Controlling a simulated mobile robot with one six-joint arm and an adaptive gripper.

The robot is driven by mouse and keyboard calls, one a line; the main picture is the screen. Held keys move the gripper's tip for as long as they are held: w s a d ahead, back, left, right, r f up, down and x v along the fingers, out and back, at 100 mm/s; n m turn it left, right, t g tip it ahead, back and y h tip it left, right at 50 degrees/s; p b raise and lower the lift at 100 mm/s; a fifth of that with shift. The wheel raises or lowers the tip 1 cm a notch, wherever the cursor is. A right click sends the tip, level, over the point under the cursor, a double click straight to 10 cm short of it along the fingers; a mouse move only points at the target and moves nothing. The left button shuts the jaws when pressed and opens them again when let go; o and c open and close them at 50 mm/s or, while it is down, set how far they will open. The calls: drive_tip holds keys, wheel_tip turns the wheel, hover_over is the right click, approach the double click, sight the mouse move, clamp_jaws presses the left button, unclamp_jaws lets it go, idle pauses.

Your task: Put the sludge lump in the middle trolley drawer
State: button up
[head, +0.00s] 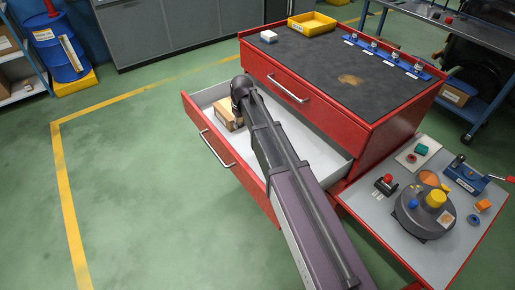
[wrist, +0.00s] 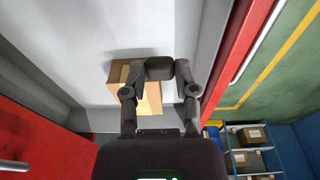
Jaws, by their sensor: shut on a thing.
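My gripper (wrist: 160,76) is shut on a dark grey block, which I take to be the sludge lump (wrist: 160,67); it sits between the fingertips in the wrist view. In the head view my arm reaches over the red trolley (head: 350,130), and the lump cannot be made out there. A trolley drawer (head: 320,158) below the closed top one stands pulled out, with a pale inside. The gripper is over this open drawer. Whether the lump touches the drawer floor, I cannot tell. Any drawer lower down is hidden.
A cardboard box (head: 226,114) lies in the open drawer, close to the gripper; it also shows in the wrist view (wrist: 150,98). A yellow tray (head: 312,23) stands on the trolley top. A side shelf (head: 390,235) holds a round grey device (head: 425,213). The green floor at left is clear.

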drive_tip(key=shift+w+a+f+b, duration=0.3)
drive_tip(key=shift+w+f+b, duration=0.25)
drive_tip(key=shift+w+f, duration=0.2)
drive_tip(key=shift+w+a+f+b, duration=0.25)
drive_tip(key=shift+w+f+b, duration=0.3)
drive_tip(key=shift+f, duration=0.3)
drive_tip(key=shift+s+t+h, duration=0.1)
drive_tip(key=shift+t+h, duration=0.2)
drive_tip(key=shift+f, duration=0.1)
drive_tip(key=b, duration=0.6)
hover_over(240, 145)
drive_tip(key=f, duration=0.6)
drive_tip(key=shift+s, duration=0.3)
drive_tip(key=shift+f+b, duration=1.9)
drive_tip(key=shift+b, duration=0.1)
drive_tip(key=shift+f, duration=0.15)
drive_tip(key=o, duration=0.7)
drive_tip(key=shift+o, duration=0.2)
